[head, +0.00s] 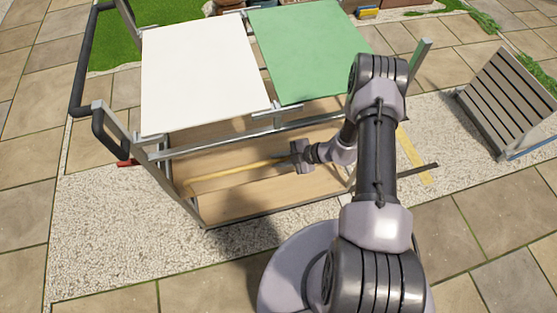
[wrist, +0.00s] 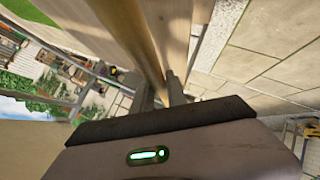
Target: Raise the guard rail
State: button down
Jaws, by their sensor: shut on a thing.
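The guard rail looks like a pale yellow wooden bar (head: 235,176), lying low along the near side of a metal-framed cart (head: 150,152), above its wooden lower deck (head: 265,195). My gripper (head: 297,156) is at the bar's right end in the head view. In the wrist view, the bar (wrist: 142,38) runs away from between the two grey fingers of my gripper (wrist: 162,92), which are shut on it. My arm hides the cart's right end and whatever the bar has beyond my gripper.
A white panel (head: 200,75) and a green panel (head: 310,50) cover the cart's top, above the bar. A black handle (head: 78,70) stands at the left. A slatted grey panel (head: 510,100) leans at the right. Gravel (head: 110,225) and paving (head: 200,290) are clear in front.

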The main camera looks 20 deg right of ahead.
jog(key=shift+w+r, duration=0.1)
jog(key=shift+w, duration=0.05)
jog(key=c, duration=1.3)
grip_release()
jog(key=p+v, duration=0.5)
jog(key=v, duration=1.2)
jog(key=shift+d, duration=0.15)
